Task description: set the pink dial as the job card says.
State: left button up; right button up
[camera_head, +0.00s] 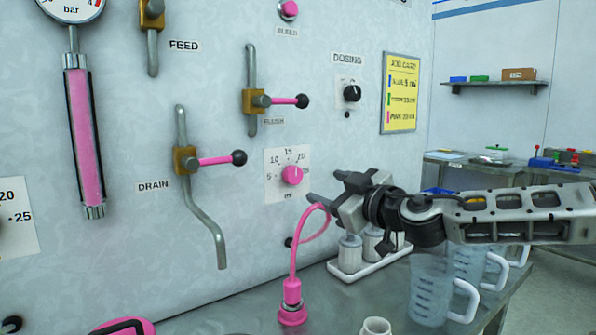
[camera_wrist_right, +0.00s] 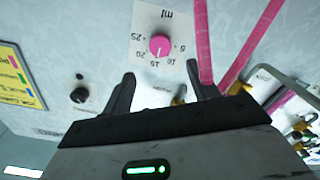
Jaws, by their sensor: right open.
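The pink dial (camera_head: 291,175) sits on a white scale plate marked in ml on the wall panel. It also shows upside down in the right wrist view (camera_wrist_right: 159,45); its white mark seems to lie near 15, but I cannot read it surely. My right gripper (camera_head: 325,187) is open and empty, just right of the dial and apart from it. In the right wrist view its two fingers (camera_wrist_right: 160,83) point toward the dial. The yellow job card (camera_head: 400,93) has blue, green and pink lines; the pink amount is too small to read surely. My left gripper is out of view.
A pink hose (camera_head: 294,262) loops up from the bench below the dial. Valve levers with black knobs (camera_head: 239,158) stick out left of it. A black dosing knob (camera_head: 352,93) is above right. Clear jugs (camera_head: 430,290) and a white tray (camera_head: 360,270) stand on the bench.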

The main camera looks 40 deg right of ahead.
aim_at(296, 177)
jog(key=w+p, duration=0.2)
jog(key=w, duration=0.1)
jog(key=w+p, duration=0.2)
jog(key=w, duration=0.1)
jog(key=w+d+p, duration=0.1)
jog(key=w+p, duration=0.1)
jog(key=w, duration=0.1)
jog(key=shift+w+r, duration=0.15)
jog(key=shift+w, duration=0.65)
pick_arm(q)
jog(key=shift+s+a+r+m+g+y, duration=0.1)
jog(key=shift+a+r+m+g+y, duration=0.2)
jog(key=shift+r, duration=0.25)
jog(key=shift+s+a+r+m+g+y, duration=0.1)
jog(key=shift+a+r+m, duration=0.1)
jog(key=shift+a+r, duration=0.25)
pick_arm(e)
jog(key=shift+d+f, duration=0.1)
jog(key=shift+f, duration=0.1)
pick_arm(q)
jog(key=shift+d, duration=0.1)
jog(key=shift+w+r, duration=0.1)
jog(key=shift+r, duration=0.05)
pick_arm(e)
jog(key=c, duration=1)
